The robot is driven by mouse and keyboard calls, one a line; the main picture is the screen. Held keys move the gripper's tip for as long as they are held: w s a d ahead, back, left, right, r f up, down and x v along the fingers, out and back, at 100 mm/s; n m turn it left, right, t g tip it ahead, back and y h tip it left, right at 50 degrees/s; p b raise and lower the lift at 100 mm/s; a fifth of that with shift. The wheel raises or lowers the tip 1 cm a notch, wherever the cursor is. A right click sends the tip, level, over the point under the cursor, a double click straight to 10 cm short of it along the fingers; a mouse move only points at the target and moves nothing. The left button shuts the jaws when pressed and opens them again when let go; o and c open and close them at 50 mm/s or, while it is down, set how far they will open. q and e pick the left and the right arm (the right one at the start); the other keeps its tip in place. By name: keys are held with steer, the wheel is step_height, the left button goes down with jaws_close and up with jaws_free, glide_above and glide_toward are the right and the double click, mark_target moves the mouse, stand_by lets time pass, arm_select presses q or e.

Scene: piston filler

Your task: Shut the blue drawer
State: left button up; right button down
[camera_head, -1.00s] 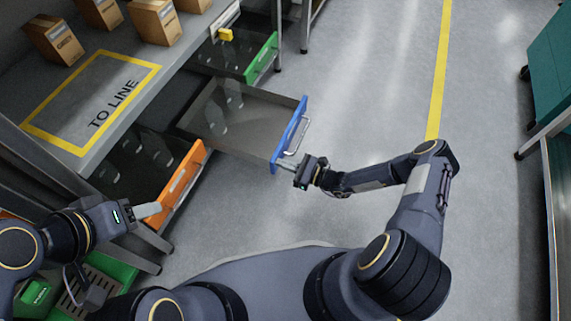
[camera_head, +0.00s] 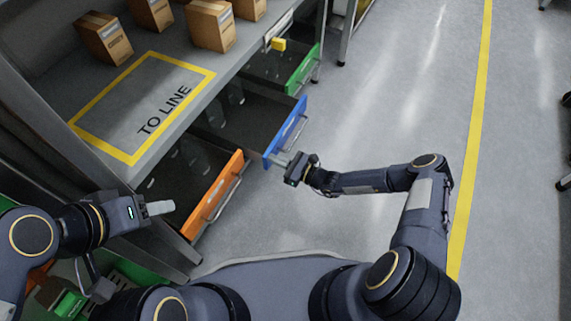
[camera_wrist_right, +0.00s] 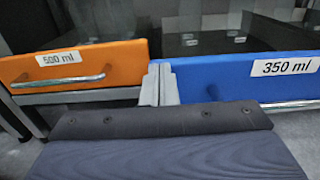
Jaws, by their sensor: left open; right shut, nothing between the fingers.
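The blue drawer (camera_head: 285,133) is pulled partly out from under the bench, between the orange and green drawers. Bottles show inside it. In the right wrist view its blue front (camera_wrist_right: 235,75) carries a "350 ml" label (camera_wrist_right: 288,66) and a bar handle. My right gripper (camera_head: 283,160) is shut and empty, its fingertips at the near end of the blue front. In the wrist view its fingers (camera_wrist_right: 160,82) appear against the left end of that front. My left gripper (camera_head: 160,208) is open and empty, to the left of the orange drawer.
The orange drawer (camera_head: 212,192), labelled "500 ml" (camera_wrist_right: 60,58), and the green drawer (camera_head: 302,70) also stand open. Cardboard boxes (camera_head: 104,38) and a "TO LINE" marking are on the bench top (camera_head: 60,88). The floor (camera_head: 400,90) to the right is clear.

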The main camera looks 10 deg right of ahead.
mark_target(266, 154)
arm_select(q)
steer(key=shift+w+a+f+b, duration=0.1)
steer(key=shift+a+f+b, duration=0.05)
steer(key=shift+f+b, duration=0.4)
steer(key=shift+w+a+f+b, duration=0.1)
steer(key=shift+f+b, duration=0.35)
steer(key=shift+f, duration=0.05)
arm_select(e)
steer(key=x, duration=0.9)
steer(key=shift+w, duration=0.15)
steer(key=shift+w+a+r, duration=0.1)
steer(key=shift+r, duration=0.05)
steer(key=p+v, duration=0.1)
steer(key=v, duration=0.4)
steer(key=shift+s+r, duration=0.1)
steer(key=shift+s, duration=0.15)
arm_select(q)
steer(key=shift+s+d+r+p, duration=0.15)
steer(key=shift+s+r+p, duration=0.2)
steer(key=shift+r, duration=0.2)
steer(key=shift+s+d+r+p, duration=0.1)
steer(key=shift+s+r+p, duration=0.15)
steer(key=shift+r+p, duration=0.3)
steer(key=shift+s+d+r+p, duration=0.15)
steer(key=shift+s+r+p, duration=0.2)
steer(key=shift+r, duration=0.25)
arm_select(e)
steer(key=v, duration=0.9)
steer(key=shift+f, duration=0.25)
